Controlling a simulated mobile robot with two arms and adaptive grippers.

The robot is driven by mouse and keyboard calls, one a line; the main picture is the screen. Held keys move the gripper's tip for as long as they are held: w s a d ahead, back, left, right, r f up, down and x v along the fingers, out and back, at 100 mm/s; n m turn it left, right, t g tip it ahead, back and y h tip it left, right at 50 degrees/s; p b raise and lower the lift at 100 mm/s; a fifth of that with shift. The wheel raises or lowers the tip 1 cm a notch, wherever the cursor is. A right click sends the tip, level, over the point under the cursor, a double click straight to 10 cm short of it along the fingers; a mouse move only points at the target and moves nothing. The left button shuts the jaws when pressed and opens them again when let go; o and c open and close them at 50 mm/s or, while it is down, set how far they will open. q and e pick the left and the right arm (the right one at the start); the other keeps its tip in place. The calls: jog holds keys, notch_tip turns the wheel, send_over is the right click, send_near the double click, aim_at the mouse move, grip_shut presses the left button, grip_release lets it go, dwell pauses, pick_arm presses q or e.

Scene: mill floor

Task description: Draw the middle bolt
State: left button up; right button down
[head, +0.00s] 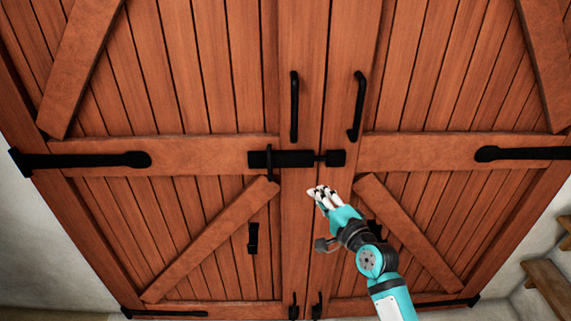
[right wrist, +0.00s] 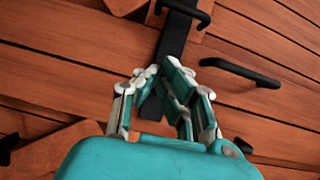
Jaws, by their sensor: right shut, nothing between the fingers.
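The middle bolt (head: 283,158) is a black bar fitting on the left door leaf, level with the middle rail. An upright black handle (head: 268,156) stands at the bolt's left part. My right gripper (head: 318,190) is shut and empty, below the bolt and near the seam. In the right wrist view its fingertips (right wrist: 160,76) overlap the black bolt hardware (right wrist: 178,32); I cannot tell whether they touch. My left gripper is not in view.
Two upright black pulls, the left pull (head: 294,106) and the right pull (head: 358,106), stand above the bolt. A black hook-like fitting (head: 252,238) is lower on the left leaf. Smaller bolts (head: 293,307) are at the door's bottom. Wooden steps (head: 552,286) stand at right.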

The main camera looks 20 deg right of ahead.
aim_at(270, 165)
jog(key=shift+r, duration=0.85)
jog(key=w+a+p, duration=0.3)
jog(key=w+a, duration=0.2)
jog(key=w, duration=0.5)
jog(key=shift+a+p, duration=0.3)
jog(key=shift+p, duration=0.05)
jog(key=shift+w+f, duration=0.1)
jog(key=shift+w, duration=0.05)
